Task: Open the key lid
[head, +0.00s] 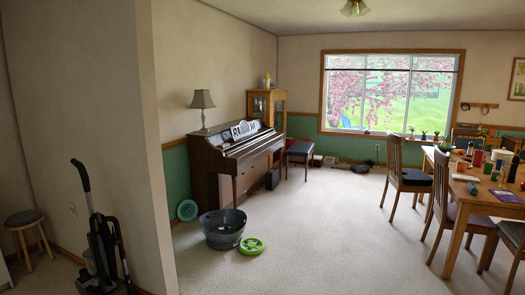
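The upright piano (228,180) is dark brown wood and stands along the left wall, some way across the room. Its front faces right. A black-and-white patterned piece (245,129) shows on its upper part. Below that, a long pale strip runs along the keyboard ledge (252,146). At this distance I cannot tell whether the strip is keys or the lid's edge, so the key lid's state is unclear. Neither of my grippers is in view.
A grey basket (222,228) and a green disc (251,246) lie on the carpet before the piano. A wall corner and black vacuum (104,245) are at left, a dining table (480,195) and chairs at right. Middle carpet is clear.

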